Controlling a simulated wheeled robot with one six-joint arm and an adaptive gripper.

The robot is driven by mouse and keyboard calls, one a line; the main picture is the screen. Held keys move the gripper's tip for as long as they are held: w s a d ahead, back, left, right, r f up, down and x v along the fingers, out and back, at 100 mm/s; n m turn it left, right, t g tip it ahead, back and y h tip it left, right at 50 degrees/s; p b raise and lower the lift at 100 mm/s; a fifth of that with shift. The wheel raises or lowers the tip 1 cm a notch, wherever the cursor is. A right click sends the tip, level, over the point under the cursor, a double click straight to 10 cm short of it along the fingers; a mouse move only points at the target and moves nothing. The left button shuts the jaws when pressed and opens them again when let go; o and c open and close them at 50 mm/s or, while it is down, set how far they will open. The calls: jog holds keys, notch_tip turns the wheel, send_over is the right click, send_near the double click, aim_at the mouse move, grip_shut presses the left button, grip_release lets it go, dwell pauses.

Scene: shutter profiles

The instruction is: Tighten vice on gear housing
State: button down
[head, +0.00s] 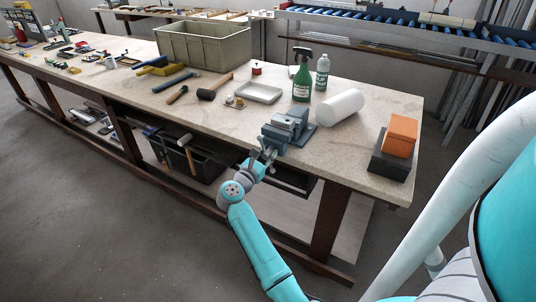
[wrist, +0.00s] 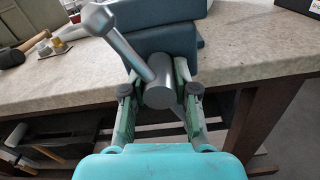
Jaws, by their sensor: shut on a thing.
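The blue-grey vice (head: 283,131) stands at the front edge of the workbench (head: 390,178). Its lighter grey screw end and bar handle (wrist: 128,47) show in the wrist view, with the bar slanting up left to a round knob. My gripper (head: 264,160) is at the front of the vice, and its fingers (wrist: 158,72) are shut on the handle around the screw end. A grey piece (head: 290,119) sits at the top of the vice; I cannot tell whether it is the gear housing or part of the jaws.
A white roll (head: 340,107) and an orange box (head: 400,134) on a dark block (head: 388,160) lie right of the vice. Behind it are a green spray bottle (head: 302,78), a pale tray (head: 259,93) and a mallet (head: 207,94). Hammers hang below the bench edge.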

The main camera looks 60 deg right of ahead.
jog(key=m, duration=0.4)
jog(key=shift+a+f+m, duration=0.1)
jog(key=shift+f+m, duration=0.1)
jog(key=shift+m, duration=2)
jog(key=shift+w, duration=0.1)
jog(key=c, duration=1)
grip_release()
jog(key=shift+a, duration=0.15)
jog(key=shift+c, duration=0.2)
jog(key=shift+o, duration=0.8)
jog(key=shift+r, duration=0.1)
jog(key=a, duration=1.2)
jog(key=shift+s, duration=0.2)
